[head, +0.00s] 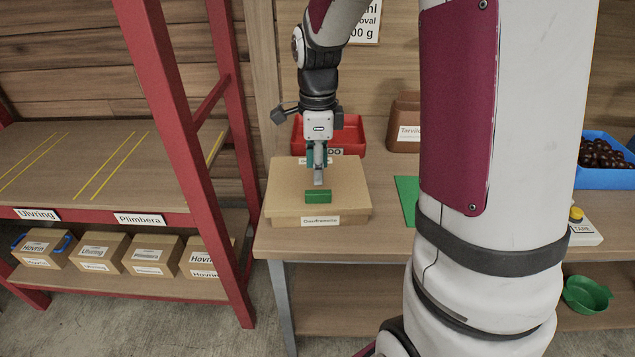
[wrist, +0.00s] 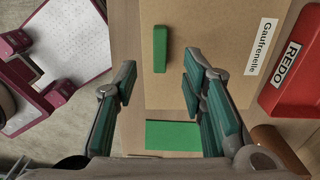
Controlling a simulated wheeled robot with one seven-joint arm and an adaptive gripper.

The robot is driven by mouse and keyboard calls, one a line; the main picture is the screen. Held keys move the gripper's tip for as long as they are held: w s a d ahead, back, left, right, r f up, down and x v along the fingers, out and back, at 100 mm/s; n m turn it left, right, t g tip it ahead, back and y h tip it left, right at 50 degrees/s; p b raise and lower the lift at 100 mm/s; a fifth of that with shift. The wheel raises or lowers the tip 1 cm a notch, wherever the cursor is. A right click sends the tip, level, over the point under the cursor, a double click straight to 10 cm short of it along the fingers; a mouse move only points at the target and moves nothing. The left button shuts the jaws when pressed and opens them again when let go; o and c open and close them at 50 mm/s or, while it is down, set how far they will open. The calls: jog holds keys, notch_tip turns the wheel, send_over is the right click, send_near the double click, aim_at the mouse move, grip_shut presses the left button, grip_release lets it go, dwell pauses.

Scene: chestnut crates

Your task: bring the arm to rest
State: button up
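My gripper (head: 319,172) hangs pointing down over a closed cardboard box (head: 283,190) on the workbench. In the wrist view my gripper (wrist: 157,80) has its two teal-padded fingers wide apart with nothing between them. A green block (head: 318,196) lies on top of the box, and it also shows in the wrist view (wrist: 160,48), beyond the fingertips and apart from them. The box's label reads Gaufrenelle in the wrist view (wrist: 225,30). My arm's upper link hides part of the bench.
A red tray (head: 353,137) marked REDO stands behind the box. A brown container (head: 405,110), a green mat (head: 404,190) and a blue crate of chestnuts (head: 608,179) are to the right. A red-framed shelf (head: 180,130) with labelled boxes stands at left.

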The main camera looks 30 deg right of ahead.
jog(key=shift+r, duration=2.15)
jog(key=s+a+r+n+t, duration=0.1)
jog(key=s+a+r+n, duration=0.2)
jog(key=s+n, duration=0.4)
jog(key=s+a+r+n+t, duration=0.1)
jog(key=s+a+r+n, duration=0.1)
jog(key=s+a+n, duration=0.2)
jog(key=s+a+r+n+t, duration=0.2)
jog(key=s+a+r+n, duration=0.1)
jog(key=s+n, duration=0.7)
jog(key=shift+a+r+n+p, duration=0.3)
jog(key=shift+a+n, duration=0.05)
jog(key=shift+n, duration=1.15)
jog(key=shift+s, duration=0.1)
